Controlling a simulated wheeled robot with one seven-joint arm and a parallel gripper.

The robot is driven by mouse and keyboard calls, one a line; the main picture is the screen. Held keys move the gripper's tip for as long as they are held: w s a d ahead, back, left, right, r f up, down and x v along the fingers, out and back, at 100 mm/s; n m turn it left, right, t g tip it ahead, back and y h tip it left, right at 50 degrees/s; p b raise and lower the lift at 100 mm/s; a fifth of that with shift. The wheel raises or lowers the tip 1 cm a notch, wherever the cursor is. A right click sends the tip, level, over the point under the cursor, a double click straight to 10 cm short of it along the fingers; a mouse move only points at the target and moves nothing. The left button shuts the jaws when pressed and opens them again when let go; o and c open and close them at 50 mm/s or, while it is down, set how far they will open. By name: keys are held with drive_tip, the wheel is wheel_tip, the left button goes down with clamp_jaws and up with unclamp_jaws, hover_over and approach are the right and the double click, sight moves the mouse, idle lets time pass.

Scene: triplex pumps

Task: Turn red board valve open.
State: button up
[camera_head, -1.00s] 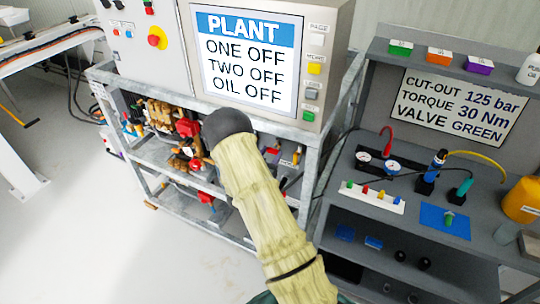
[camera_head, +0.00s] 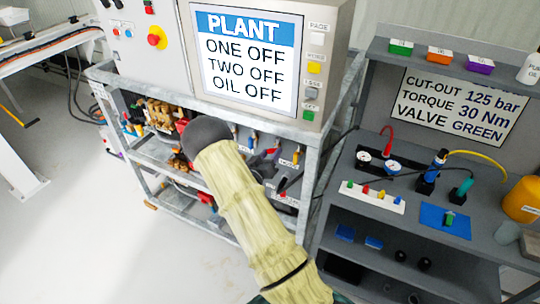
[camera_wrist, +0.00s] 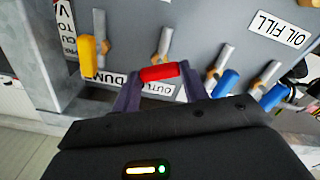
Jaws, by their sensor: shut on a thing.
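The red valve handle (camera_wrist: 160,72) shows in the wrist view, on the grey board (camera_wrist: 205,20). It lies nearly level in the picture, crosswise to the silver pipe (camera_wrist: 165,42) above it. My gripper (camera_wrist: 161,80) is shut on the red handle, with one purple finger at each end of it. A label just below the handle is partly covered by the gripper. In the head view, my arm's dark joint and pale sleeve stand in front of the rack, and I cannot clearly make out the gripper or red handle there.
In the wrist view, a yellow handle (camera_wrist: 87,55) is to the left, and blue handles (camera_wrist: 225,83) and (camera_wrist: 272,96) are close on the right. These lie roughly along their pipes. In the head view, the metal rack (camera_head: 318,165) frames the board, with a grey bench (camera_head: 400,215) to its right.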

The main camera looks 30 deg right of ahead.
drive_tip(key=n, duration=0.6)
drive_tip(key=shift+a+n, duration=0.1)
drive_tip(key=shift+n, duration=0.2)
drive_tip(key=n+p, duration=0.1)
drive_tip(key=n, duration=0.5)
drive_tip(key=shift+f, duration=0.1)
drive_tip(key=o, duration=1)
drive_tip(key=b+v, duration=0.2)
drive_tip(key=v, duration=1.5)
drive_tip(key=shift+s+a, duration=0.15)
